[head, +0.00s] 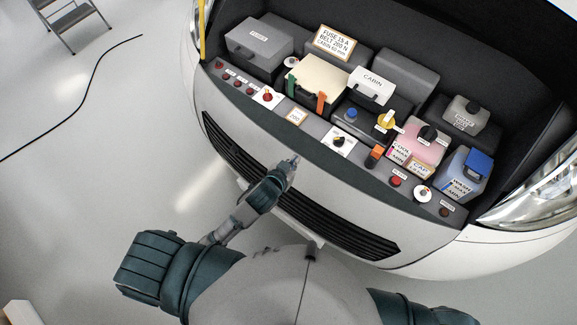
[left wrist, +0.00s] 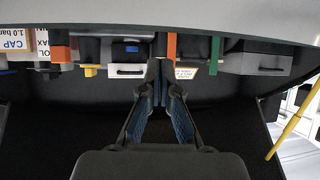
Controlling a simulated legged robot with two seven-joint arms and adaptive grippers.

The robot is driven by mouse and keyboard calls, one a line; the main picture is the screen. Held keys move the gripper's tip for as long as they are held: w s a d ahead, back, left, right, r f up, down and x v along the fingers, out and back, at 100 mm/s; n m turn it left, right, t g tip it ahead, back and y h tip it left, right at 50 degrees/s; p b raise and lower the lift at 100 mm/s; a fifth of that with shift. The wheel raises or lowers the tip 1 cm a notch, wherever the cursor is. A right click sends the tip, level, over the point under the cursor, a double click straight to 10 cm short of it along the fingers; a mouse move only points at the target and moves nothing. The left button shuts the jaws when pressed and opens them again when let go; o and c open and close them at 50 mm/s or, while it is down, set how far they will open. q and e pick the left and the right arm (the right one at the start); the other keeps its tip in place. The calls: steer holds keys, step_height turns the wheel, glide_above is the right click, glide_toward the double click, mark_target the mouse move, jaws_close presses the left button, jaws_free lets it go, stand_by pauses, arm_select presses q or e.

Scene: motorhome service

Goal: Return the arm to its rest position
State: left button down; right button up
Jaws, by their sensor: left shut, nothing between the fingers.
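My left arm reaches up from the bottom of the head view. Its gripper (head: 293,161) is in front of the motorhome's open front, just below the engine bay's front ledge and above the black grille (head: 300,190). In the left wrist view the two fingers (left wrist: 160,72) are closed together with nothing between them. The gripper appears apart from the parts in the bay. My right gripper is not in view; only a bit of what looks like my right shoulder shows at the bottom right.
The engine bay holds a grey box (head: 259,47), a cream box (head: 318,82), a pink tank (head: 418,142) and a blue-capped tank (head: 462,172). Red knobs line the ledge. A yellow rod (head: 202,30) stands at the left. A step ladder (head: 72,18) and black cable (head: 92,75) are on open floor.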

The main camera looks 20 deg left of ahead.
arm_select(q)
steer(key=shift+s+a+f, duration=0.15)
steer(key=shift+a, duration=0.25)
steer(key=shift+s+a+f, duration=0.1)
steer(key=shift+a+f, duration=0.05)
steer(key=shift+a, duration=0.2)
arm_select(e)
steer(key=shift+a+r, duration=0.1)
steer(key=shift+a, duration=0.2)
arm_select(q)
steer(key=shift+d, duration=0.35)
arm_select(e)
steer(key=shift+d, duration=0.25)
